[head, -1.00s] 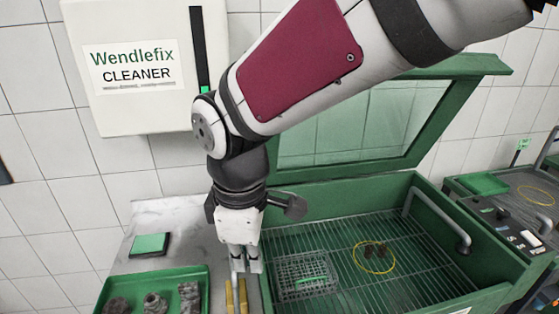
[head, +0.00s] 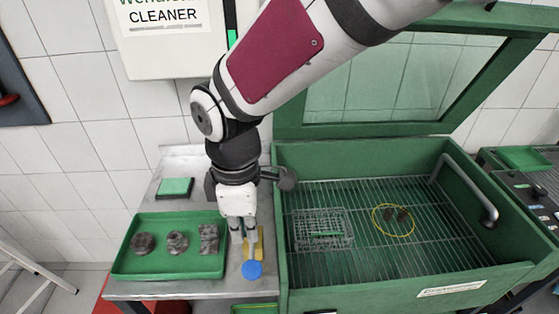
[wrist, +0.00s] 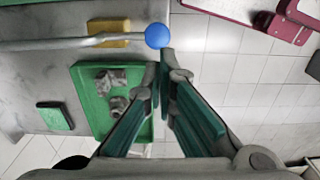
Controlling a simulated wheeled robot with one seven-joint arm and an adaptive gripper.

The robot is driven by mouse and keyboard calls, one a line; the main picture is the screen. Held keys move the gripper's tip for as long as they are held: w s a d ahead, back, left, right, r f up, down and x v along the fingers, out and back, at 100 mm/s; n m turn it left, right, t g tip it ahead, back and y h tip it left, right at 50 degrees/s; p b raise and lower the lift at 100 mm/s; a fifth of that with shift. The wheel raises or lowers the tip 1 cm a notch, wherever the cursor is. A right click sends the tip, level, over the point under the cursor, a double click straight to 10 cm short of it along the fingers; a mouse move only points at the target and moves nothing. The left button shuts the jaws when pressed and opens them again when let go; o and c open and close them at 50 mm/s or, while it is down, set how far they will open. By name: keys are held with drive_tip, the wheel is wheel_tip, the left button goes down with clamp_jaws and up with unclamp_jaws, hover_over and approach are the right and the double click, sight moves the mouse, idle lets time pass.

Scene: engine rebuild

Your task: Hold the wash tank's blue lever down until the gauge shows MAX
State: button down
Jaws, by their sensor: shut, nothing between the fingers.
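The wash tank (head: 400,285) is a green box on the right with its lid raised. Its lever shows in the wrist view as a grey rod (wrist: 60,43) ending in a blue ball knob (wrist: 158,36). In the head view the blue knob (head: 252,270) is at the tank's left, just below my fingertips in the picture. My gripper (head: 243,240) is shut and empty, pointing down; in the wrist view its fingertips (wrist: 163,75) are beside the knob. I cannot tell whether they touch it. A dark vertical strip with a green part (head: 232,38), perhaps the gauge, is cut off above; no MAX mark is readable.
A green tray (head: 125,268) with several dark metal parts lies left of my gripper on the grey bench (head: 150,200). A yellow block (wrist: 108,33) is by the rod. Inside the tank are a wire basket (head: 322,238) and a yellow ring (head: 376,222).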

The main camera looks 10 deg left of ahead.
sight(251, 273)
wheel_tip(251, 273, down, 11)
drive_tip(key=shift+f+p, duration=0.2)
drive_tip(key=shift+p, duration=0.25)
drive_tip(key=f, duration=0.1)
drive_tip(key=f+b, duration=0.2)
drive_tip(key=shift+s+d+f, duration=0.1)
drive_tip(key=shift+s+f, duration=0.1)
drive_tip(key=shift+s, duration=0.05)
drive_tip(key=shift+s+r, duration=0.1)
drive_tip(key=shift+r, duration=0.25)
idle(5.3)
drive_tip(key=shift+r+p, duration=0.65)
